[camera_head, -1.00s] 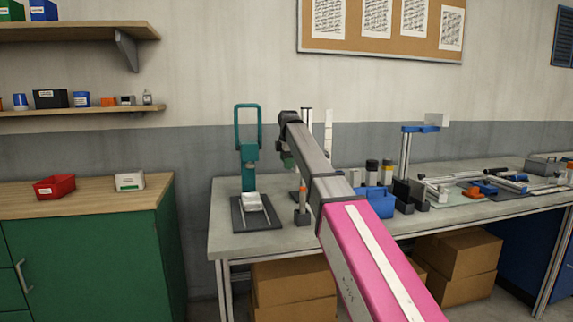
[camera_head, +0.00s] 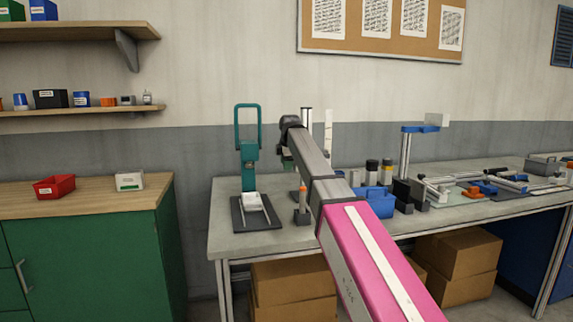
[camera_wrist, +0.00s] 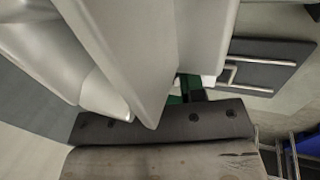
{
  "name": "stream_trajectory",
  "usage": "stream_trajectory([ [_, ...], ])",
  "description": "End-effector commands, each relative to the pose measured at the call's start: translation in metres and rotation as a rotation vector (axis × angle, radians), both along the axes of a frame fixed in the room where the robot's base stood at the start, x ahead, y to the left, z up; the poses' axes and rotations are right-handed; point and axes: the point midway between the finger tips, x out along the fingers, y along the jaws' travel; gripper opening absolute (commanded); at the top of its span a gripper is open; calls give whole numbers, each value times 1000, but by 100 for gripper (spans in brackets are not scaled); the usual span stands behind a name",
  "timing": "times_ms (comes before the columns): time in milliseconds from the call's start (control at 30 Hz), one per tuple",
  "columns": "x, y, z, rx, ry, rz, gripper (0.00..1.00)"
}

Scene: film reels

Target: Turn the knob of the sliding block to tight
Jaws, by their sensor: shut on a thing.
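In the head view my arm reaches over the bench to a thin upright post (camera_head: 308,125) with a pale strip (camera_head: 328,130) beside it. My wrist hides the sliding block, its knob and my gripper there. In the wrist view a dark bar with screws crosses the lower middle. Just above it, my gripper (camera_wrist: 190,90) shows only as small dark and green parts, shut on what I take to be the knob. Large silver-grey shapes close to the camera cover most of the upper left, so the knob's setting cannot be read.
Left of the post stands a teal press (camera_head: 249,155) on a dark base (camera_head: 241,224). An orange-tipped holder (camera_head: 303,205) is close by.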

Motion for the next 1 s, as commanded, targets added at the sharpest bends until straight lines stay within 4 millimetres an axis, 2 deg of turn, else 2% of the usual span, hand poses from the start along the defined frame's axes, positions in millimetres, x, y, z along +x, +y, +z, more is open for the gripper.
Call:
stream_trajectory([
  [233, -3, -1, -1, 35, -118, 0, 13],
  [567, -2, 0, -1, 37, -126, 0, 13],
  [600, -2, 0, -1, 37, -126, 0, 50],
  [633, -2, 0, -1, 37, -126, 0, 60],
  [667, -2, 0, -1, 37, -126, 0, 62],
  [1000, -3, -1, 3, 36, -127, 0, 62],
])
